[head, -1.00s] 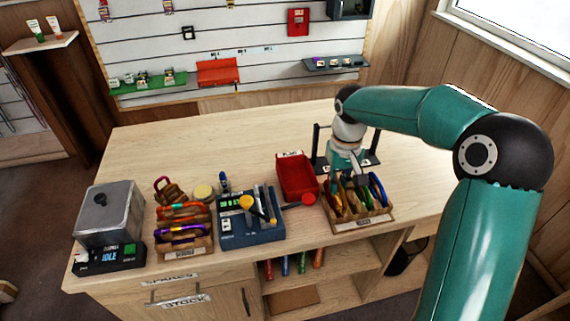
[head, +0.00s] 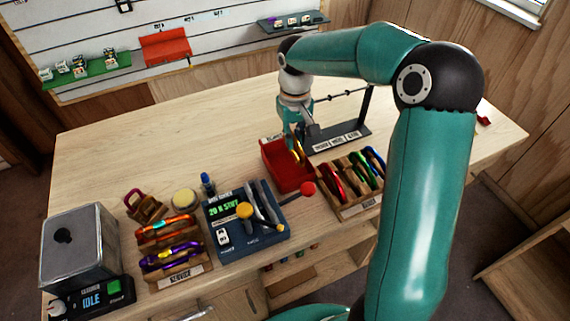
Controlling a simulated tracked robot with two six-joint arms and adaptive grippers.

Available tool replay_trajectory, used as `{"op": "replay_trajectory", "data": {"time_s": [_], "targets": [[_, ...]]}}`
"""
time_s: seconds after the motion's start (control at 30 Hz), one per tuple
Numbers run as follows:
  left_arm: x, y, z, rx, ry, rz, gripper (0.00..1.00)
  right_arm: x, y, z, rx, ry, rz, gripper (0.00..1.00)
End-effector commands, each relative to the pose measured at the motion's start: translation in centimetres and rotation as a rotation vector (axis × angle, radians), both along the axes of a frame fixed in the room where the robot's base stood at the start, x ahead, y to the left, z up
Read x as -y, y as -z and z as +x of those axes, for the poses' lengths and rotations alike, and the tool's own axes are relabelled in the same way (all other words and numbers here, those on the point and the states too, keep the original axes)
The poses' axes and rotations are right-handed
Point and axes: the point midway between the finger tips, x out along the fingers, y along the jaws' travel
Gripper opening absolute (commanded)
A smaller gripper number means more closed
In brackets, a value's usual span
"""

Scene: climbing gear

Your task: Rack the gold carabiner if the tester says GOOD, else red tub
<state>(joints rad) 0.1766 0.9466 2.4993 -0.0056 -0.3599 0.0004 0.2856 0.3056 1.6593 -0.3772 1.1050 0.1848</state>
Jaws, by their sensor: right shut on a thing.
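My right gripper (head: 297,138) is shut on the gold carabiner (head: 299,152), which shows as a small yellow-gold piece at the fingers. It hangs over the red tub (head: 273,157); I cannot tell whether it touches the tub. The black rack (head: 352,137) with a labelled base stands just behind and right of the tub. The blue tester (head: 272,236) has a lit green display (head: 224,208) whose words are too small to read surely. My left gripper is not in view.
A wooden holder (head: 350,208) with several coloured carabiners sits right of the tub. A second holder (head: 178,274) of carabiners stands left of the tester. A grey machine (head: 80,245) showing IDLE is at the far left. The table's back left is clear.

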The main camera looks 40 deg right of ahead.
Motion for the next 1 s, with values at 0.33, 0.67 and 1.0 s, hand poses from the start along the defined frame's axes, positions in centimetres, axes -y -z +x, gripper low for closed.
{"op": "replay_trajectory", "data": {"time_s": [0.33, 0.67, 1.0], "targets": [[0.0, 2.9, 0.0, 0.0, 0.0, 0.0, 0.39, -0.1, 3.7, 0.0, 0.0, -0.001, 0.0, 0.0], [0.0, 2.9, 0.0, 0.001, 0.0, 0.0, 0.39, -0.1, 3.8, 0.1, 0.0, -0.002, 0.0, 0.0], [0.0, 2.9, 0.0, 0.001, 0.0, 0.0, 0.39, -0.1, 3.8, 0.1, 0.0, -0.003, 0.0, 0.4]]}}
